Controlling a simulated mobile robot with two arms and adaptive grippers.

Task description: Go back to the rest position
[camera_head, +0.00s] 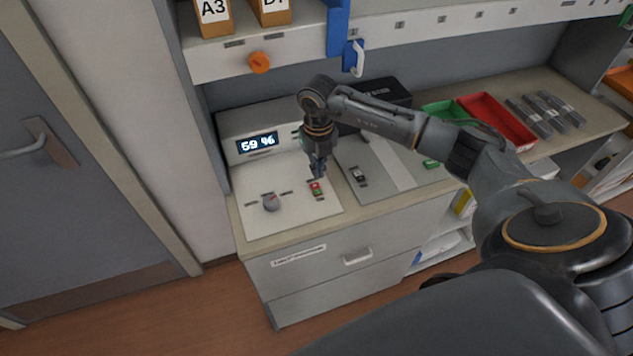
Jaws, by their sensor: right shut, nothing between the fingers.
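My right gripper (318,172) is shut and empty. It points down just above a small red and green switch (317,188) on the white control panel (248,184); I cannot tell whether it touches the switch. My right arm reaches in from the lower right across the counter. A display (257,143) at the back of the panel reads what looks like "69 %". A grey knob (271,203) with a red mark sits on the panel to the left of the gripper. My left gripper is not in view.
A black box (386,95) stands behind the arm. A red tray (497,121) and a green tray (446,110) lie to its right. A shelf (300,50) with an orange knob (259,62) and a blue hook (353,57) overhangs the counter. A door (75,200) is at left.

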